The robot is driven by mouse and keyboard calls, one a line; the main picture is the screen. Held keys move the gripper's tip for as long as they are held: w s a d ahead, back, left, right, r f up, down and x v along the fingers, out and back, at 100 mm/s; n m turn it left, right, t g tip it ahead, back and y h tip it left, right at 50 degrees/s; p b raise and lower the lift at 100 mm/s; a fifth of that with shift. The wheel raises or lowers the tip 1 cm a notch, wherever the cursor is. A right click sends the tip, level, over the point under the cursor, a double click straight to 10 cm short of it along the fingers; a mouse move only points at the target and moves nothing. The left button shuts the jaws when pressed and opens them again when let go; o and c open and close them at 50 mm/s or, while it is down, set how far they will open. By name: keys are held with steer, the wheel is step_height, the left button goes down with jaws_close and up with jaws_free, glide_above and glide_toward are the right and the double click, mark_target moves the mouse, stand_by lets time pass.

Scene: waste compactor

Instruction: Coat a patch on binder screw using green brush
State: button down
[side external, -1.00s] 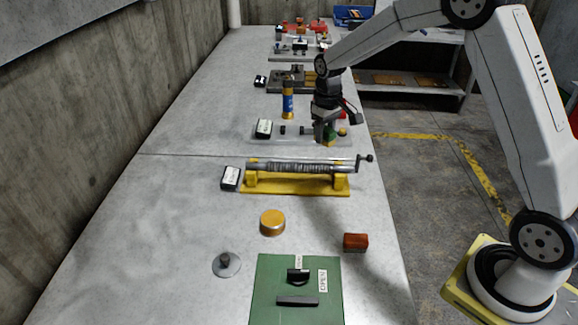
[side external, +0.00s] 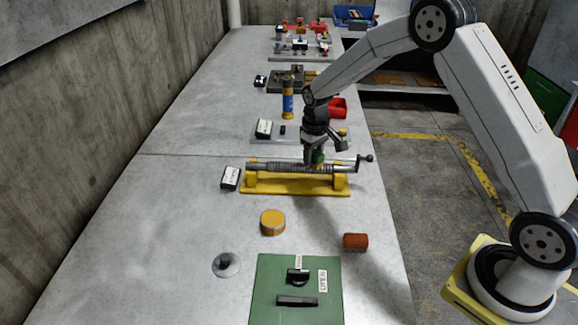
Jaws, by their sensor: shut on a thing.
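The binder screw (side external: 280,168) is a grey threaded rod with a crank at its right end. It lies across a yellow stand (side external: 295,187) on the table. My gripper (side external: 316,156) is shut on the green brush (side external: 318,158), a small green block with a yellowish part. The brush is at the right part of the screw, in front of or just above it; I cannot tell whether it touches. My gripper hides part of the brush, and any coating on the screw is too small to make out.
A labelled black block (side external: 230,177) stands left of the stand. A yellow round tin (side external: 272,222), a reddish-brown block (side external: 355,242) and a green panel (side external: 270,295) are nearer. A blue and yellow canister (side external: 288,100) and a red bin (side external: 337,108) stand behind. The left of the table is clear.

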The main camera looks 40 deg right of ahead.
mark_target(274, 163)
steer(key=shift+w+a, duration=3.75)
steer(key=shift+a, duration=0.05)
steer(key=shift+s+d, duration=4.6)
steer(key=shift+d, duration=0.05)
step_height(274, 163, up, 8)
steer(key=shift+s, duration=0.1)
